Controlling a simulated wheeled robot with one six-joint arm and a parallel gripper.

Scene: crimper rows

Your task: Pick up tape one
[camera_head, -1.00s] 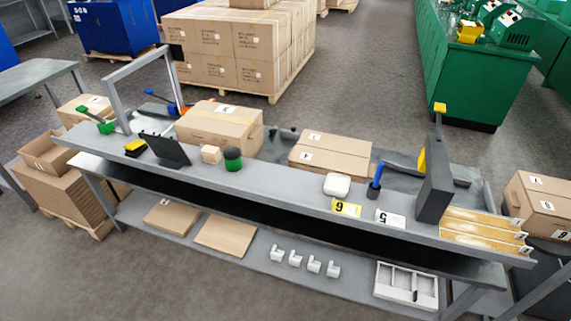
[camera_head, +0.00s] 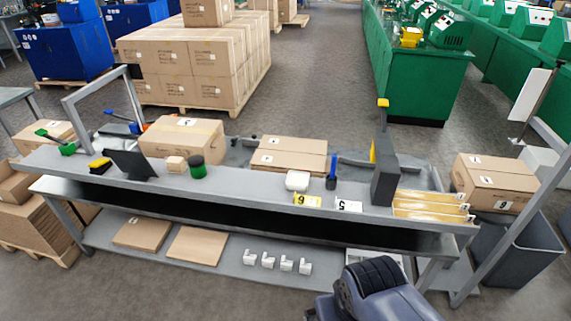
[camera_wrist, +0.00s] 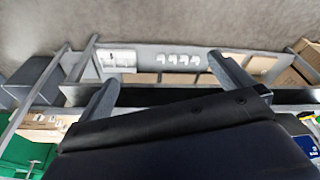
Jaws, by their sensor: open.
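No object can be clearly read as tape one. A green-handled tool (camera_head: 60,142), perhaps a tape dispenser, lies at the left end of the grey bench (camera_head: 240,193). A blue and orange handled tool (camera_head: 132,124) of similar form lies behind it, by the metal frame. My gripper (camera_wrist: 166,72) shows in the wrist view, its two fingers spread wide with nothing between them. It is apart from both tools. In the head view my arm shows at the bottom right, in front of the bench, and its fingers are not visible.
The bench top holds cartons (camera_head: 180,139), a dark upright panel (camera_head: 131,164), a green-black cylinder (camera_head: 197,168), a white block (camera_head: 297,181) and a tall grey stand (camera_head: 384,178). The lower shelf holds flat boards (camera_head: 197,246) and several white pieces (camera_head: 268,260). Floor in front is clear.

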